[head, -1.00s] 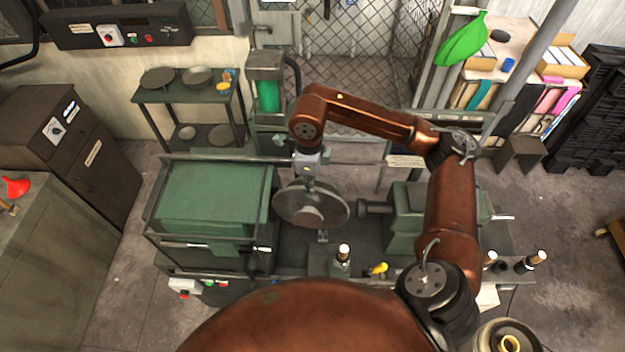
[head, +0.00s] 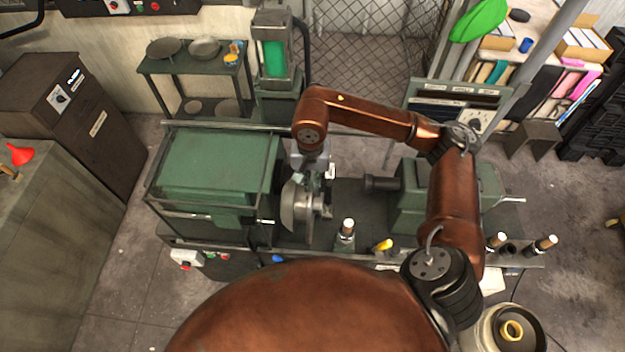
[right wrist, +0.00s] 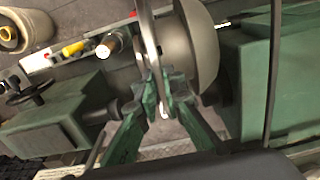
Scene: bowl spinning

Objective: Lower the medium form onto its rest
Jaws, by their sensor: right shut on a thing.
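A round grey metal form (head: 289,206), which I take to be the medium form, hangs from my right gripper (head: 312,170) over the green lathe. It stands nearly edge-on in the head view, with a short hub on its right side. In the right wrist view the green fingers of my right gripper (right wrist: 165,95) are shut on the thin rim of the form (right wrist: 148,38). A rounded grey body (right wrist: 198,50) shows right beside the rim; I cannot tell whether it is part of the form. I cannot make out the rest. My left gripper is out of view.
The lathe's green headstock cover (head: 215,165) is left of the form and the tailstock (head: 410,205) right. A dark rack (head: 190,66) with round pans stands at the back left. A mesh fence (head: 355,60) is behind.

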